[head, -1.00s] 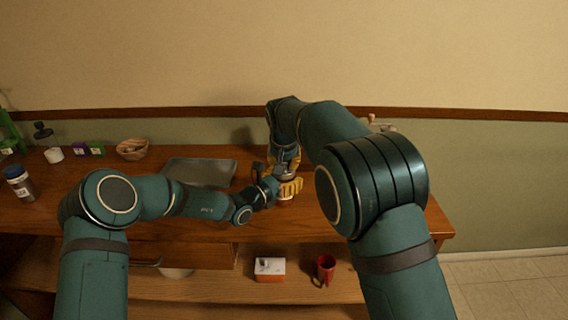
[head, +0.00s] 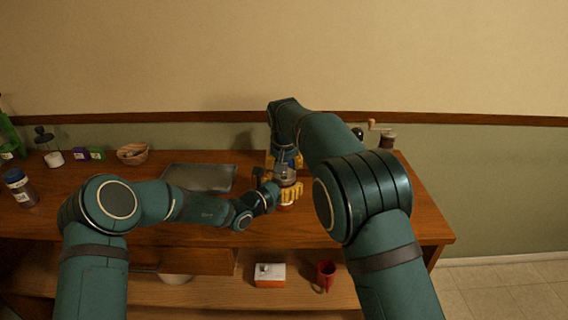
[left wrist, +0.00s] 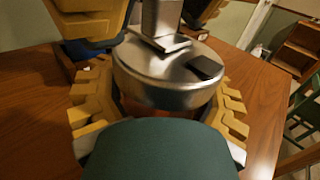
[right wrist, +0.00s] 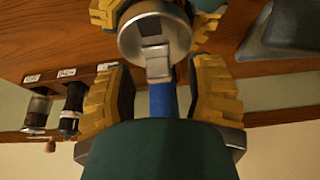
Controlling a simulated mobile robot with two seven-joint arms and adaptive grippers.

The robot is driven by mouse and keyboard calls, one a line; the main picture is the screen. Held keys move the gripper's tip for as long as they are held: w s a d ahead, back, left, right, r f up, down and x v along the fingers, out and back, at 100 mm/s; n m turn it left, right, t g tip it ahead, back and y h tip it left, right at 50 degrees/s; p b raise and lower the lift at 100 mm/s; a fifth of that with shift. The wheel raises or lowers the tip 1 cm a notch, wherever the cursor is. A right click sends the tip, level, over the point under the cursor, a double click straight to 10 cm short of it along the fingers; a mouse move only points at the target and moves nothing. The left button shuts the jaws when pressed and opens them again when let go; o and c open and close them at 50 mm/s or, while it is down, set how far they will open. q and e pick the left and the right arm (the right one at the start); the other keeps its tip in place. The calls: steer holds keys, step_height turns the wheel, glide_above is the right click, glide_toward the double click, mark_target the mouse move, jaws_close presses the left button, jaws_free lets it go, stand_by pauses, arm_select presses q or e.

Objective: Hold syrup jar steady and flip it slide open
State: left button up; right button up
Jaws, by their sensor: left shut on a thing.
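The syrup jar stands on the wooden counter, its round metal lid (left wrist: 165,85) filling the middle of the left wrist view. A flat metal slide piece (left wrist: 160,40) rises at the lid's far side, and a small dark tab (left wrist: 206,67) sits on its right. My left gripper (head: 288,195) is shut around the jar body below the lid. My right gripper (right wrist: 160,95) is open, its yellow fingers apart on either side of the jar's blue handle (right wrist: 161,100) and metal slide. The handle's contact with the fingers is not visible. Most of the jar body is hidden.
A grey tray (head: 200,178) lies left of the jar. A wooden bowl (head: 132,154), small boxes and bottles stand further left. A grinder (head: 386,138) stands at the back right. A red mug (head: 326,272) and an orange-white box (head: 270,275) are on the lower shelf.

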steer(key=v, duration=1.2)
arm_select(q)
steer(key=o, duration=1.4)
steer(key=shift+a, duration=0.1)
